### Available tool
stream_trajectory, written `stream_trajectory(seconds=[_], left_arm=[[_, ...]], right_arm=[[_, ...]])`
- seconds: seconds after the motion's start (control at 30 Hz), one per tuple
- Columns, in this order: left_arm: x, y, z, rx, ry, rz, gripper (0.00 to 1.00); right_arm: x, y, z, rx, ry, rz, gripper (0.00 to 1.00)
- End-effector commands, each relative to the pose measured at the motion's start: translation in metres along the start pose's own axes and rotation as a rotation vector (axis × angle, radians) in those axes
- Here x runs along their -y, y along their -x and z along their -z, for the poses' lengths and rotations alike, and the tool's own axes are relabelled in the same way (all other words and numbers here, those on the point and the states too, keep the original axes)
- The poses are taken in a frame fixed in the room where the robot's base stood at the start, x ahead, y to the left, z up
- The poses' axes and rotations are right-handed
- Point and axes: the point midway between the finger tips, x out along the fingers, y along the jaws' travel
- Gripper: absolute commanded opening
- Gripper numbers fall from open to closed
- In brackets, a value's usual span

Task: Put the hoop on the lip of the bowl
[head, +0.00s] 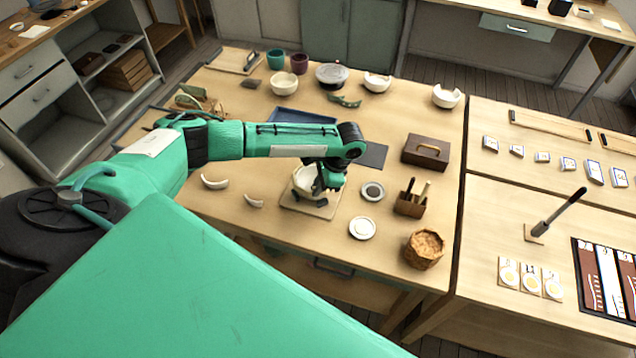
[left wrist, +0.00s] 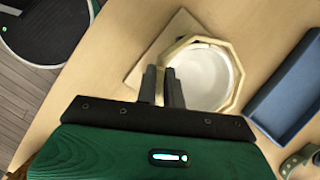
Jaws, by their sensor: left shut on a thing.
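The white bowl (head: 304,180) stands on a square wooden board (head: 300,208) near the middle of the table. In the left wrist view the bowl (left wrist: 200,78) lies beyond my fingers, with the pale tan, many-sided hoop (left wrist: 237,78) framing its rim. My left gripper (head: 322,192) is over the bowl's near right side in the head view. In the left wrist view its fingers (left wrist: 163,82) are close together, shut on the hoop's near side. I cannot tell whether the hoop touches the lip or hovers just above it. My right gripper is not in view.
Two curved white shards (head: 214,183) lie left of the board. A blue tray (head: 327,119) lies behind my forearm. A small dark-centred dish (head: 372,191), a white dish (head: 362,228), a tool caddy (head: 410,204) and a woven basket (head: 424,249) stand to the right.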

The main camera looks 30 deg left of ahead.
Motion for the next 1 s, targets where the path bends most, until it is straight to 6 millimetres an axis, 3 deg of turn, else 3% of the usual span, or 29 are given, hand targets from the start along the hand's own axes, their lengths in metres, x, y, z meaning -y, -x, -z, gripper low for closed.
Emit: stream_trajectory(seconds=[1.0], left_arm=[[0.0003,-0.0043,0.0018,0.000,0.001,0.000,0.00]], right_arm=[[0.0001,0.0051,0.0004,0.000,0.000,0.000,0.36]])
